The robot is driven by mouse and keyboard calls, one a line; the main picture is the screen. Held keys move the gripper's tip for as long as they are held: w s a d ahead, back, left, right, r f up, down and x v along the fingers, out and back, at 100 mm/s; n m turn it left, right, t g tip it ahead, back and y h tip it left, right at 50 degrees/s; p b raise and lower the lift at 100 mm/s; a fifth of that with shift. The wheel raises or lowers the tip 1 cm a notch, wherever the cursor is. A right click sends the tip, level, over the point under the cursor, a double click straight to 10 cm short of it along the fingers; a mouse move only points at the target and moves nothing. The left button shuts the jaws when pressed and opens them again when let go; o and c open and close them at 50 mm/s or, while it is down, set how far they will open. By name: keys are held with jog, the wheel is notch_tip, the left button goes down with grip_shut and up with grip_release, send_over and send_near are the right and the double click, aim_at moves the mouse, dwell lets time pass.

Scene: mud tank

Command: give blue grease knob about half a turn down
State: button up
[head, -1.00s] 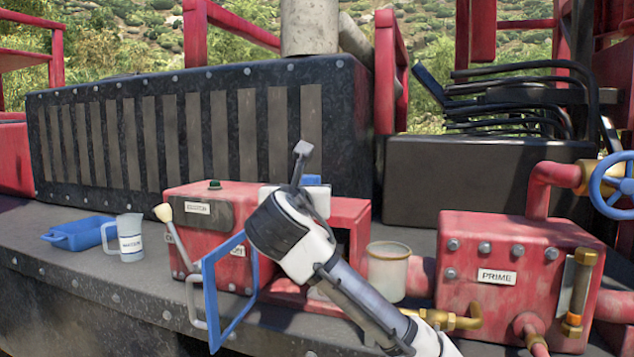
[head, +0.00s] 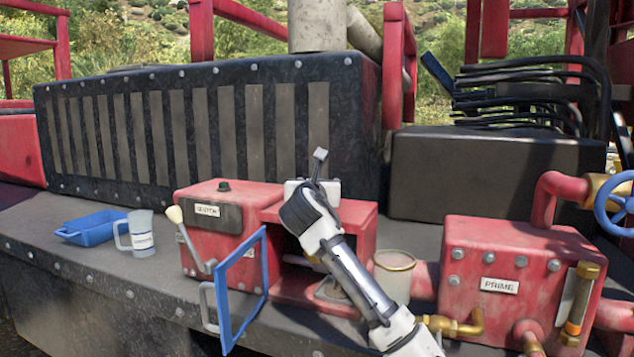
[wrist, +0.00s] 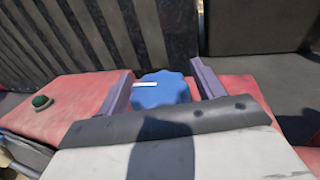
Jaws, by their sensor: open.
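The blue grease knob (wrist: 160,93) has a scalloped edge and a white mark on its top left. It sits on top of the red box in the wrist view. My gripper (wrist: 162,84) is open, with one finger to the left of the knob and one to the right. The left finger looks closer to the knob than the right one; I cannot tell whether either touches. In the head view my gripper (head: 312,190) is over the top of the red box (head: 345,215), and my wrist hides the knob there.
A blue-framed door (head: 243,290) stands open at the box front. A lever with a pale ball (head: 175,214) is left of it. A jug (head: 141,233) and a blue tray (head: 92,228) stand further left. A cup (head: 393,278) and the PRIME box (head: 520,262) are on the right.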

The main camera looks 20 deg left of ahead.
jog(key=shift+c, duration=0.4)
jog(key=c, duration=0.9)
jog(key=shift+m+h, duration=0.3)
jog(key=shift+h, duration=0.1)
jog(key=m+h, duration=0.2)
jog(key=h, duration=0.1)
jog(key=shift+d+r, duration=0.1)
jog(key=m+h, duration=0.1)
jog(key=h, duration=0.1)
jog(key=m+h, duration=0.1)
jog(key=h, duration=0.1)
jog(key=m+h, duration=0.1)
jog(key=shift+s+d+m+h, duration=0.1)
jog(key=shift+d+m+h, duration=0.2)
jog(key=shift+h, duration=0.1)
jog(key=m+g+h, duration=0.1)
jog(key=m+h, duration=0.1)
jog(key=m+g+h, duration=0.1)
jog(key=g+h, duration=0.1)
jog(key=h, duration=0.1)
jog(key=m+g+h, duration=0.2)
jog(key=shift+s+d+m, duration=0.2)
jog(key=shift+d+m, duration=0.1)
jog(key=shift+d, duration=0.1)
jog(key=shift+m+g+h, duration=0.5)
jog(key=shift+g+h, duration=0.1)
jog(key=shift+h, duration=0.1)
